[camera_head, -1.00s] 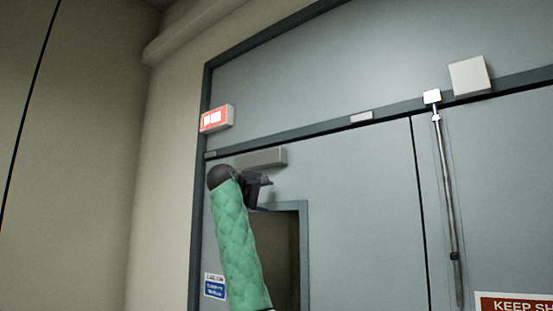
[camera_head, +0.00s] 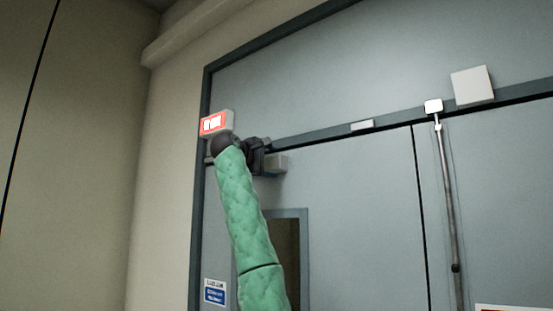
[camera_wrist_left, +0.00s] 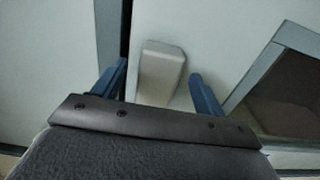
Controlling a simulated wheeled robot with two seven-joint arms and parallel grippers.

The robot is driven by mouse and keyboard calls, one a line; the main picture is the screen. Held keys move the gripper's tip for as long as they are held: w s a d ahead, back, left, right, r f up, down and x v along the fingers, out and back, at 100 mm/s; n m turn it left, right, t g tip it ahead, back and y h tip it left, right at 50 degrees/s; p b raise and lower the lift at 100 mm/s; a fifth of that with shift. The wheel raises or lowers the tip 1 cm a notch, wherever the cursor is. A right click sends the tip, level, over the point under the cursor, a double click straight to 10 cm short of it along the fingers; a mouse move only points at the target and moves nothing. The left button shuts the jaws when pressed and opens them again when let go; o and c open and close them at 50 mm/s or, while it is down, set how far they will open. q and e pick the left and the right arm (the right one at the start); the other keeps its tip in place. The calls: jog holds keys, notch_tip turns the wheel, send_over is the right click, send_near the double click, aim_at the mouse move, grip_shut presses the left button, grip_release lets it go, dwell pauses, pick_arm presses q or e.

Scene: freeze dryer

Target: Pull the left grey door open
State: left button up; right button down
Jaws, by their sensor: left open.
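The left grey door (camera_head: 355,210) is shut in its dark frame, flush with the wall panel above. It has a tall window (camera_head: 290,240) with a grey frame, partly behind my green-sleeved left arm. In the left wrist view, my gripper (camera_wrist_left: 160,86) is open, with blue fingertips either side of the same box (camera_wrist_left: 160,72). I cannot tell whether they touch it. My right gripper is not in view.
A red-and-white lit sign (camera_head: 215,123) hangs by the frame's upper left corner, close to my left wrist. The right door (camera_head: 500,200) carries a vertical rod (camera_head: 449,200). A white box (camera_head: 472,85) is above it. A beige wall (camera_head: 165,180) stands at the left.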

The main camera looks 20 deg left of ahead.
aim_at(275, 163)
pick_arm(q)
jog(key=shift+p+x, duration=0.8)
jog(key=shift+x, duration=0.9)
jog(key=shift+f, duration=0.1)
jog(key=c, duration=1.3)
jog(key=shift+c, duration=0.4)
